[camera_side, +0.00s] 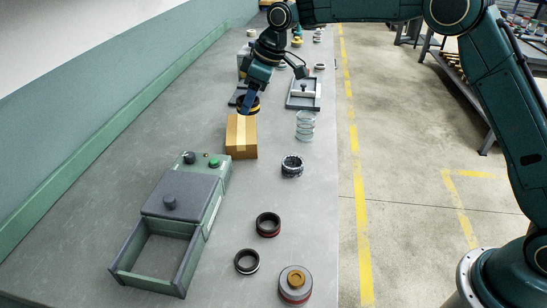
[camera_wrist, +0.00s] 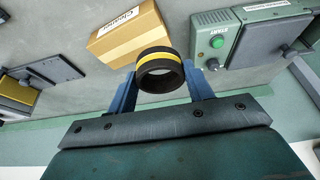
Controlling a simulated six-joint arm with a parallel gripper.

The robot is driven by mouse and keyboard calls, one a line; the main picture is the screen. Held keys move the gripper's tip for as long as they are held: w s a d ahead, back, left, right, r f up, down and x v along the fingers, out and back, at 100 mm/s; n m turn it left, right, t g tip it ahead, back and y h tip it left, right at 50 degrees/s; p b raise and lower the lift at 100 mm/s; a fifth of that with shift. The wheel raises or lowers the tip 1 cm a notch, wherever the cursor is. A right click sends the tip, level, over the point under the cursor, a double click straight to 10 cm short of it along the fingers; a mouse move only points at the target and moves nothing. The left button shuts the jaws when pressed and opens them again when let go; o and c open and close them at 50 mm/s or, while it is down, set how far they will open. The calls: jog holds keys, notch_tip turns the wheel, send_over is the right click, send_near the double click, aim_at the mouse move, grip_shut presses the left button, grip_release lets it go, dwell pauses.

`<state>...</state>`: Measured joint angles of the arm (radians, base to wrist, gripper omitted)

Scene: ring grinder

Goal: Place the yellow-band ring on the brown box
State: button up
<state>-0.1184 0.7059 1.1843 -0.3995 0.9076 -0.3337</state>
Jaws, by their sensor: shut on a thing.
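The yellow-band ring (camera_wrist: 158,72) is black with a yellow stripe. In the wrist view it sits between the two blue fingers of my gripper (camera_wrist: 160,90), which is shut on it. In the side view the ring (camera_side: 254,104) appears just above and behind the far edge of the brown box, with my gripper (camera_side: 248,100) tilted down over it. The brown box (camera_side: 241,139) is a taped carton on the bench, and it also shows in the wrist view (camera_wrist: 130,37). I cannot tell whether the ring touches the box.
The green grinder (camera_side: 180,195) with an open drawer stands left front. A red-band ring (camera_side: 268,224), a white-band ring (camera_side: 247,261), a dark ribbed ring (camera_side: 292,165), a coil spring (camera_side: 305,125) and a round part (camera_side: 295,284) lie right. A grey tray (camera_side: 304,93) is behind.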

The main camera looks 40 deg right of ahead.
aim_at(246, 134)
jog(key=shift+m+t, duration=0.3)
jog(key=shift+m, duration=0.4)
jog(key=shift+w+d+f, duration=0.25)
jog(key=shift+w+f, duration=0.25)
jog(key=shift+f, duration=1.1)
jog(key=shift+w+d+f, duration=0.2)
jog(key=shift+w+f, duration=0.3)
jog(key=shift+f, duration=1.1)
jog(key=shift+w+d+f, duration=0.25)
jog(key=shift+w+f, duration=0.25)
jog(key=shift+f, duration=1.1)
jog(key=shift+f, duration=0.15)
jog(key=o, duration=1.1)
jog(key=shift+a+v, duration=0.2)
jog(key=shift+v, duration=5.95)
